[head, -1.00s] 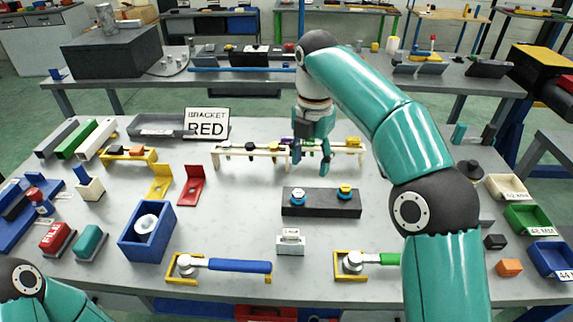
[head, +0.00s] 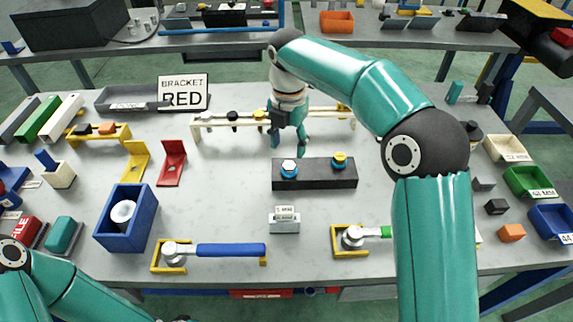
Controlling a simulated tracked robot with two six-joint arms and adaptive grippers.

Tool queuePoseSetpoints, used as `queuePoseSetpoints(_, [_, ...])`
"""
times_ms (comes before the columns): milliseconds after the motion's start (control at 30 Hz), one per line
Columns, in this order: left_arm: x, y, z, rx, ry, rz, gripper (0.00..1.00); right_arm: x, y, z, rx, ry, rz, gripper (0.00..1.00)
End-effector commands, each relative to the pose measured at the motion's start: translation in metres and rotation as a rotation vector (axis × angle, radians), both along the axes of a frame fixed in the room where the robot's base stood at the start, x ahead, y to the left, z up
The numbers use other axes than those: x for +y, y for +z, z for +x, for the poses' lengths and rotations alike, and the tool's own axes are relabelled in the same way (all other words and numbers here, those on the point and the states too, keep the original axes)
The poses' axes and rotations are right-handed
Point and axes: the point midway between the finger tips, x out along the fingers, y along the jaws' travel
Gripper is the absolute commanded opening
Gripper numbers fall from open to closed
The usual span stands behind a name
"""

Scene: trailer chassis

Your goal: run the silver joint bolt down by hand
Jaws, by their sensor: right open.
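A dark block (head: 314,176) lies near the middle of the table. On its left end stands the silver-topped bolt (head: 289,166) with a blue ring below the head. On its right end stands a yellow-topped bolt (head: 340,160), also with a blue ring. My right gripper (head: 289,147) points down, fingers apart and empty, just above and behind the silver bolt in the picture. No contact with the bolt shows. My left arm enters at the lower left, but its gripper is out of view.
A cream rack (head: 210,122) with several bolts stands behind my right gripper. A small silver block with labels (head: 284,225) sits in front. Blue-handled (head: 232,250) and green-handled tools (head: 372,231) rest in yellow holders along the front. A blue box (head: 117,232) stands left.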

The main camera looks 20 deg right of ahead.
Motion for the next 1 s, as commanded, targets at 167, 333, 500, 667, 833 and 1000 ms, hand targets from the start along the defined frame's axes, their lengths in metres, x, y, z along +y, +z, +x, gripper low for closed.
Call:
queuePoseSetpoints(167, [0.0, -0.003, 0.0, 0.0, 0.0, 0.0, 0.4, -0.001, -0.036, -0.001, 0.003, 0.0, 0.0, 0.56])
queuePoseSetpoints(333, [0.0, -0.002, 0.0, -0.001, 0.0, 0.0, 0.4, -0.001, -0.057, -0.001, 0.002, -0.001, 0.001, 0.56])
queuePoseSetpoints(500, [0.0, -0.002, 0.0, -0.001, 0.0, 0.0, 0.4, -0.001, -0.065, -0.001, 0.001, -0.001, 0.001, 0.56])
queuePoseSetpoints(667, [0.0, -0.003, 0.0, -0.001, 0.0, 0.0, 0.4, -0.001, -0.066, -0.001, 0.0, -0.001, 0.0, 0.56])
queuePoseSetpoints(833, [0.0, -0.003, 0.0, 0.0, 0.0, 0.0, 0.4, -0.001, -0.066, -0.001, 0.0, -0.001, 0.0, 0.45])
queuePoseSetpoints(1000, [0.0, -0.003, 0.0, 0.0, 0.0, 0.0, 0.4, -0.001, -0.066, -0.001, -0.001, -0.001, 0.001, 0.16])
